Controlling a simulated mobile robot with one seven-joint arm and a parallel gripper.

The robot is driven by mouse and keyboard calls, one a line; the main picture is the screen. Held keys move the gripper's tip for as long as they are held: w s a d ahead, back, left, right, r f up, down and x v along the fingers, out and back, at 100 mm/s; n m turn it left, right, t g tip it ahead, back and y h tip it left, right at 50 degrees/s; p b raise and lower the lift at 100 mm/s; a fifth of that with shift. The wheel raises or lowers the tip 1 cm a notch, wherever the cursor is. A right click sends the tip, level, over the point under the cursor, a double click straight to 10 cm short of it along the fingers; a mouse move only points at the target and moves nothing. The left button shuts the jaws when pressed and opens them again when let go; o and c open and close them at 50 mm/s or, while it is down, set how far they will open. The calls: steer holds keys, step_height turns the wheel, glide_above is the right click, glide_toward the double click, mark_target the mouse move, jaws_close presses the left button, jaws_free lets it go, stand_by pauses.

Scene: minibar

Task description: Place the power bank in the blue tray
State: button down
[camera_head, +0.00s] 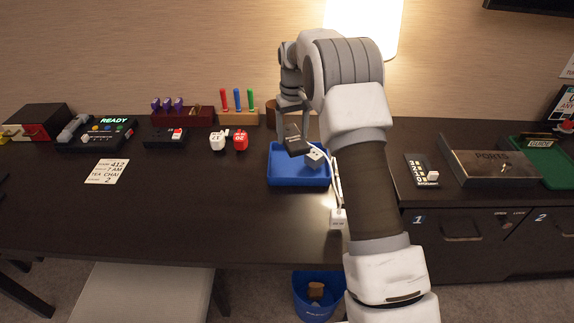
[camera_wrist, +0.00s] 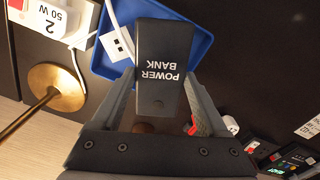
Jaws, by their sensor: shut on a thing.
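The black power bank (camera_wrist: 163,62), with white "POWER BANK" lettering, is held between the fingers of my gripper (camera_wrist: 160,100) in the wrist view. In the head view the power bank (camera_head: 296,141) is tilted over the blue tray (camera_head: 299,181), and my gripper (camera_head: 292,124) is above the tray's back part. The blue tray (camera_wrist: 189,29) lies behind the power bank in the wrist view and is partly hidden by it. A white plug on a cable (camera_wrist: 118,42) is at the tray, beside the power bank. My arm hides the area to the tray's right.
A white adapter (camera_head: 338,219) hangs at the counter's front edge. A white and a red cube-like item (camera_head: 240,140) stand left of the tray. A rack of coloured tools (camera_head: 238,116) stands behind. A blue bin (camera_head: 318,297) is on the floor.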

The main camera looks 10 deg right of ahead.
mark_target(289, 166)
steer(key=shift+w+a+f, duration=0.15)
steer(key=shift+w+a, duration=0.2)
steer(key=shift+w, duration=0.25)
step_height(289, 166, down, 10)
steer(key=shift+r+b, duration=0.1)
steer(key=shift+b, duration=0.75)
steer(key=shift+f, duration=0.2)
jaws_free()
